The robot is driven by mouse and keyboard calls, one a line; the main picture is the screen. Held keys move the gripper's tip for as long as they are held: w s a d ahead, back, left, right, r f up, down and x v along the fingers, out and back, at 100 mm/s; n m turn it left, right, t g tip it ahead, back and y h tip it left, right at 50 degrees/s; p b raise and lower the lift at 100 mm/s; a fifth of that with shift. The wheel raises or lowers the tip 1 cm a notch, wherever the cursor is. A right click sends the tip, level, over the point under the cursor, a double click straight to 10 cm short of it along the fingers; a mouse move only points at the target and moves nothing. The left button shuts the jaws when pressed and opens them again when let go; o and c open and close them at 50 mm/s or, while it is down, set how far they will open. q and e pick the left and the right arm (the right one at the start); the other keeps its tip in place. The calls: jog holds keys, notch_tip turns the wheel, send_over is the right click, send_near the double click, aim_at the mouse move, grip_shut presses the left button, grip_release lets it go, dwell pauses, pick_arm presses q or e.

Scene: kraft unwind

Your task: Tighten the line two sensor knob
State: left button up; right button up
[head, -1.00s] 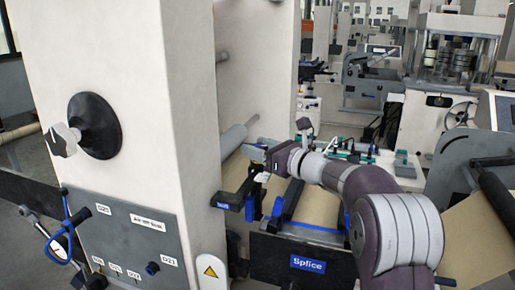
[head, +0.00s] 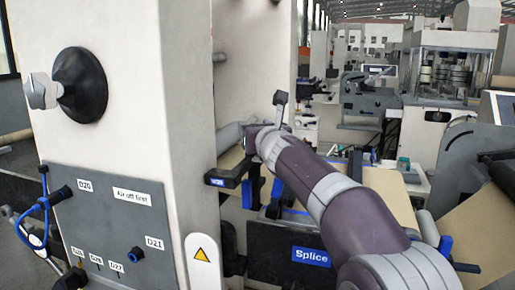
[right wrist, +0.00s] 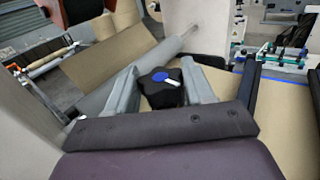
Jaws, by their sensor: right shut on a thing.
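A black lobed knob (right wrist: 155,92) with a blue cap and a white mark sits between the fingers of my right gripper (right wrist: 158,88) in the right wrist view. The gripper is shut on the knob's sides. In the head view my right gripper (head: 250,140) is beside the white column, above a black bracket with a blue label (head: 216,182); the label is too small to read surely. The knob is hidden there. My left gripper is not in view.
The white column (head: 160,120) stands close on the left, with a round black handwheel (head: 80,85) and a grey panel (head: 125,225) of labelled ports. A dark bar labelled Splice (head: 310,256) runs below my arm. Brown paper (head: 395,195) and a grey roller (right wrist: 178,40) lie nearby.

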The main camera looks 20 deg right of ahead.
jog(key=m+h+b, duration=0.1)
jog(key=h, duration=0.1)
jog(key=m+h+b, duration=0.1)
jog(key=h, duration=0.1)
jog(key=shift+a+f+m, duration=0.15)
jog(key=shift+a+m, duration=0.05)
jog(key=shift+m, duration=0.1)
jog(key=shift+w+r+m+g+h+b, duration=0.15)
jog(key=shift+m+g+h, duration=0.35)
jog(key=shift+h, duration=0.45)
jog(key=shift+s+r+m+g+h+b, duration=0.15)
jog(key=shift+m+g+h, duration=0.15)
jog(key=shift+m+h, duration=0.55)
jog(key=shift+d+h, duration=0.1)
jog(key=shift+h, duration=0.2)
jog(key=o, duration=1)
jog(key=shift+w+f, duration=0.1)
jog(key=shift+s+a+f, duration=0.1)
jog(key=shift+s+a, duration=0.1)
jog(key=shift+s, duration=0.1)
jog(key=b+v, duration=0.3)
jog(key=v, duration=0.9)
